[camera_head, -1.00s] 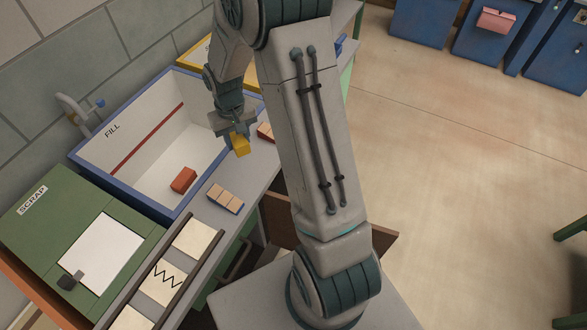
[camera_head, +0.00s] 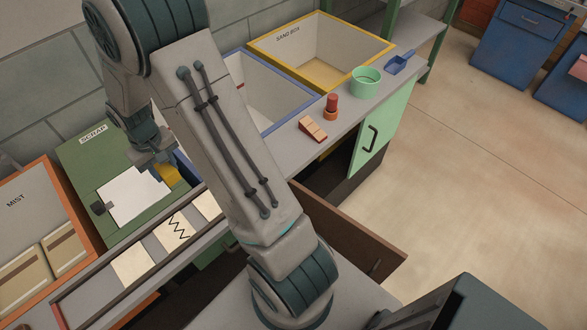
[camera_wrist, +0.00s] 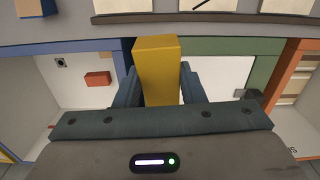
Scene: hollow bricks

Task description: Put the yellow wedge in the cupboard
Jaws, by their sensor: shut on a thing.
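My gripper (camera_head: 160,160) is shut on the yellow wedge (camera_head: 169,174), holding it over the counter side of the green SCRAP box (camera_head: 95,160). In the wrist view, the yellow wedge (camera_wrist: 157,72) stands between the two dark fingers of my gripper (camera_wrist: 158,92). Part of the wedge is hidden by the fingers. Under the counter, a light green door (camera_head: 380,125) with a dark handle stands beside a dark opening (camera_head: 338,165), which may be the cupboard. My arm hides part of the counter front.
An open brown drawer or panel (camera_head: 350,232) juts out from the counter front. On the counter are a tan block (camera_head: 312,129), a red-orange piece (camera_head: 331,107), a green ring (camera_head: 366,81) and a blue scoop (camera_head: 399,63). The yellow-rimmed SAND BOX (camera_head: 320,60) is behind.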

